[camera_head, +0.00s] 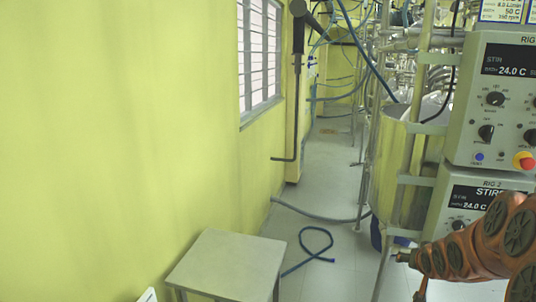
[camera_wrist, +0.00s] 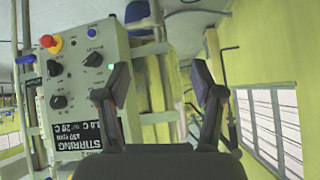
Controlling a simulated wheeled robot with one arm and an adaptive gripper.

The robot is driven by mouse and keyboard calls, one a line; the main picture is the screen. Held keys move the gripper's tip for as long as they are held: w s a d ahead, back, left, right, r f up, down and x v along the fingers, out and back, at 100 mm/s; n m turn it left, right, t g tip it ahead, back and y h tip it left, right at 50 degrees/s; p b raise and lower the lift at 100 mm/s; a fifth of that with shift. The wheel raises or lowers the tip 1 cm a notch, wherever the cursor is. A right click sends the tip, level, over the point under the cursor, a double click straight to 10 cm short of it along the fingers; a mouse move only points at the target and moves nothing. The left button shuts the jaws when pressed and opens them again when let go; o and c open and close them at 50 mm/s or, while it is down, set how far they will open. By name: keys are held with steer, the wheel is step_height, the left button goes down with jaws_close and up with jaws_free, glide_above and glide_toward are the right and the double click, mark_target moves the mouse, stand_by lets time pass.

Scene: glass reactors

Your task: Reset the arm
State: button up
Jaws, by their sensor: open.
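My gripper (camera_wrist: 160,82) shows in the wrist view with its two dark fingers spread apart and nothing between them. The wrist picture is turned, so the control box (camera_wrist: 75,85) with knobs, a red button and a "STIRRING" display appears upside down to the left of the fingers. I cannot tell how far the box is from the left finger. In the head view my orange arm reaches in at the lower right, in front of the lower control box marked RIG 2 (camera_head: 478,203). The gripper's fingers cannot be made out there.
The upper control box (camera_head: 500,100) shows 24.0 C. Metal frame posts (camera_head: 408,160) and a steel vessel (camera_head: 388,170) stand left of the boxes. A grey table (camera_head: 228,262) is by the yellow wall (camera_head: 120,140).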

steer(key=s+a+r+n+g+y, duration=0.1)
steer(key=s+a+n+g, duration=0.1)
steer(key=s+a, duration=0.7)
steer(key=s+a+r+n+g+y, duration=0.1)
steer(key=s+a+g, duration=0.4)
steer(key=s+a, duration=0.4)
steer(key=s+a+r+n+g+y, duration=0.1)
steer(key=s+a, duration=0.7)
steer(key=s, duration=1.1)
steer(key=n+g, duration=0.1)
steer(key=g, duration=0.1)
steer(key=shift+a+n+g, duration=0.3)
steer(key=shift+a, duration=0.1)
steer(key=shift+s+r, duration=0.1)
